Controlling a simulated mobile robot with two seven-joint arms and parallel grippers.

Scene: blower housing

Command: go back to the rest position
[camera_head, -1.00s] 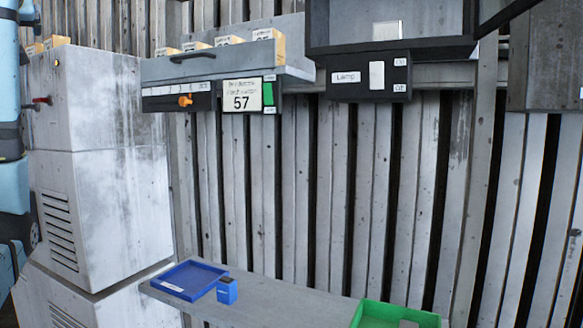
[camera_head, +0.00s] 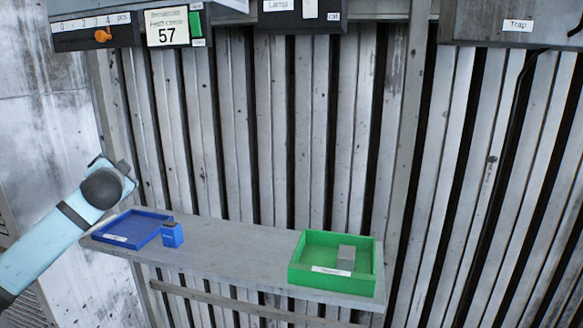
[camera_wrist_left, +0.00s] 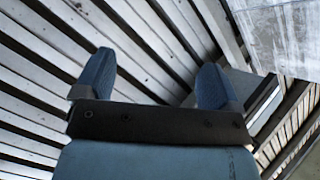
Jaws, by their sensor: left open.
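My left arm comes in from the left in the head view, with its gripper (camera_head: 122,170) in front of the corrugated wall, above the blue tray's left end in the picture. In the left wrist view the two blue fingers of my left gripper (camera_wrist_left: 155,82) stand wide apart with nothing between them. The slatted wall shows behind them. My right gripper is in neither view.
A grey shelf (camera_head: 235,255) bears a blue tray (camera_head: 108,236), a small blue box (camera_head: 172,235) and a green tray (camera_head: 333,284) with a grey block (camera_head: 346,258) in it. A panel with an orange knob (camera_head: 103,36) and a "Trap" box (camera_head: 490,25) hang above.

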